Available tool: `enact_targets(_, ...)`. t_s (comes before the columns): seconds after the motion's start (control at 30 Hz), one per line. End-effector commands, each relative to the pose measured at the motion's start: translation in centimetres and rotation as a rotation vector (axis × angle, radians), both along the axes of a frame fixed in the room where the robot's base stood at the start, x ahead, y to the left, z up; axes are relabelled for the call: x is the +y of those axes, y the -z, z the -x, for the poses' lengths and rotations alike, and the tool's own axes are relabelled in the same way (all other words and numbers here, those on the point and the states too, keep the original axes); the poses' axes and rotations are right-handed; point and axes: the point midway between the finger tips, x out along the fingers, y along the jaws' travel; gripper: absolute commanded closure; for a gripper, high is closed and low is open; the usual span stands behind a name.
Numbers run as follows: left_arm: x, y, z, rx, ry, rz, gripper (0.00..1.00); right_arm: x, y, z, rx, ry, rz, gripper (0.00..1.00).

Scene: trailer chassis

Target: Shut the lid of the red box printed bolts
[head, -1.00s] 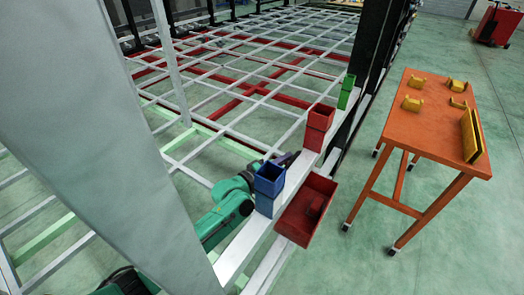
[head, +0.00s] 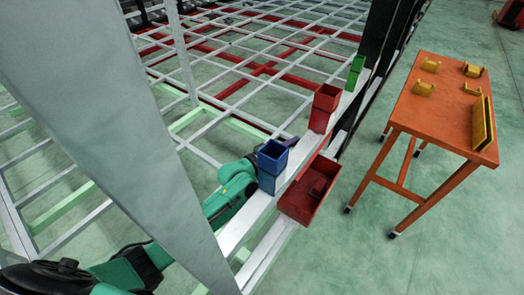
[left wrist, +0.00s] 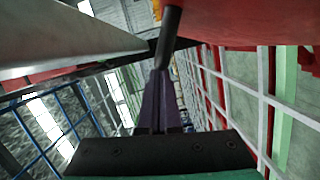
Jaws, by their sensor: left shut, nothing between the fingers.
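A red box (head: 322,107) stands on the white beam, between a blue box (head: 272,165) and a green one. Its upper part looks like an open square frame; I cannot make out a separate lid or any print. A wider red open bin (head: 311,192) hangs at the beam's right side with a dark item inside. My left gripper (head: 291,142) is behind the blue box, mostly hidden, short of the red box. In the left wrist view its dark fingers (left wrist: 160,100) are shut and empty. A large red surface (left wrist: 250,20) fills the upper right there. My right gripper is not in view.
The green box (head: 355,72) stands farther along the white beam (head: 240,228). A grey slanted post (head: 120,120) blocks the left side of the head view. An orange table (head: 440,110) with yellow brackets stands at right. Green floor lies between it and the beam.

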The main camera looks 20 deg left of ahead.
Motion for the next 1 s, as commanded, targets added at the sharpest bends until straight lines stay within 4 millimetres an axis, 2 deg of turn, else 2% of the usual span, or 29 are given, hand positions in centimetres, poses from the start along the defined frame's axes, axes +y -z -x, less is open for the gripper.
enact_targets(0.47, 6.4, -0.2, 9.0, 0.003, 0.004, -0.006, 1.00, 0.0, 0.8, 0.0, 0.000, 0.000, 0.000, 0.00)
enact_targets(0.63, 7.7, -0.5, 10.7, 0.000, 0.002, -0.004, 1.00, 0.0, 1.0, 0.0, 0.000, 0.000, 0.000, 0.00)
enact_targets(0.7, 8.2, 0.1, 10.3, 0.010, 0.000, -0.016, 1.00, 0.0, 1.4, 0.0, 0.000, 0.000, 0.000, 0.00)
enact_targets(0.77, 9.1, 1.5, 8.8, 0.035, -0.003, -0.052, 1.00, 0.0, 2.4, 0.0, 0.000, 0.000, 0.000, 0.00)
enact_targets(0.9, 12.6, 5.5, 2.9, 0.157, 0.055, -0.167, 1.00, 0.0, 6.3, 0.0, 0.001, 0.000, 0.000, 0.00)
enact_targets(0.97, 13.6, 5.3, 1.1, 0.190, 0.136, -0.183, 1.00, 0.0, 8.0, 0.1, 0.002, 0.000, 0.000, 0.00)
enact_targets(1.0, 13.8, 4.3, 0.4, 0.193, 0.205, -0.182, 1.00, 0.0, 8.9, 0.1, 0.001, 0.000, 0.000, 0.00)
